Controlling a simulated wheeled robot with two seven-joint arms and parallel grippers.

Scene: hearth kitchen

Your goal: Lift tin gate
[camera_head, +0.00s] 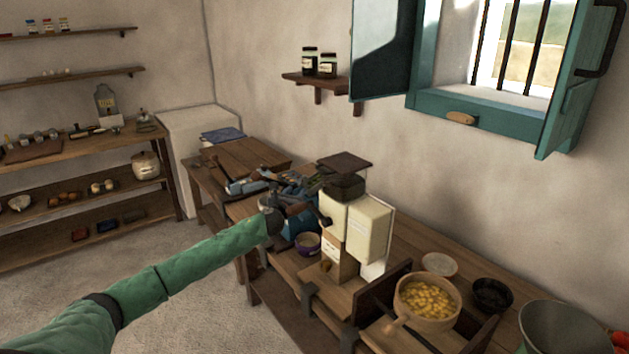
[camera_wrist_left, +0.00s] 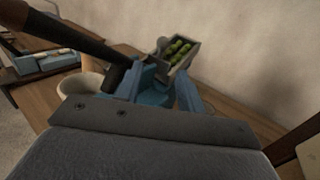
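My left gripper (camera_head: 300,212) is just left of the tins, above the counter, among cluttered blue and grey items. In the left wrist view two blue fingers (camera_wrist_left: 160,92) stand apart, with nothing clearly held between them. The tins are not recognisable there. My right gripper is not in view.
A purple-rimmed bowl (camera_head: 307,243) stands close below my left gripper. A pot of yellow food (camera_head: 428,297), a dark bowl (camera_head: 492,294) and a large metal vessel (camera_head: 562,330) occupy the right. A box of green items (camera_wrist_left: 178,52) lies beyond the fingers.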

